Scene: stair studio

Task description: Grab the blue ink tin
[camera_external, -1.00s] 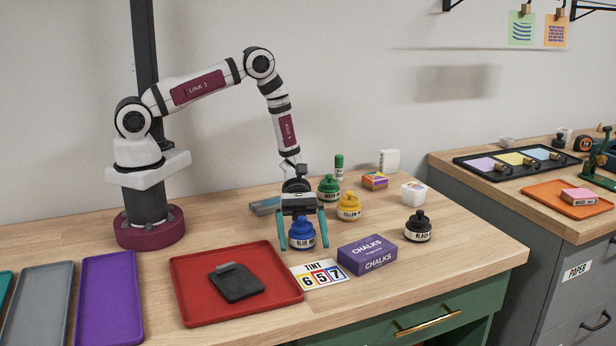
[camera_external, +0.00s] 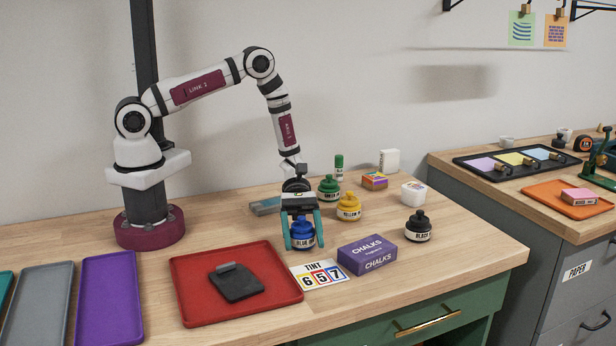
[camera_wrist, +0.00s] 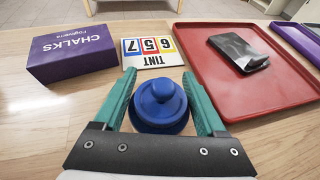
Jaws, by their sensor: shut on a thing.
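The blue ink tin (camera_external: 302,234) has a blue knobbed lid and a white label reading BLUE, and stands upright on the wooden bench. My gripper (camera_external: 303,244) has its teal fingers shut on the tin from both sides. The wrist view shows the blue lid (camera_wrist: 160,100) between the two fingers; the label is hidden there. A tint card (camera_external: 321,275) reading 657 lies flat just in front of the tin.
A red tray (camera_external: 190,307) with a dark pad lies left of the tin. A purple chalks box (camera_external: 367,253) stands to the right. Yellow (camera_external: 348,207), green (camera_external: 328,188) and black (camera_external: 418,227) tins stand behind and right.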

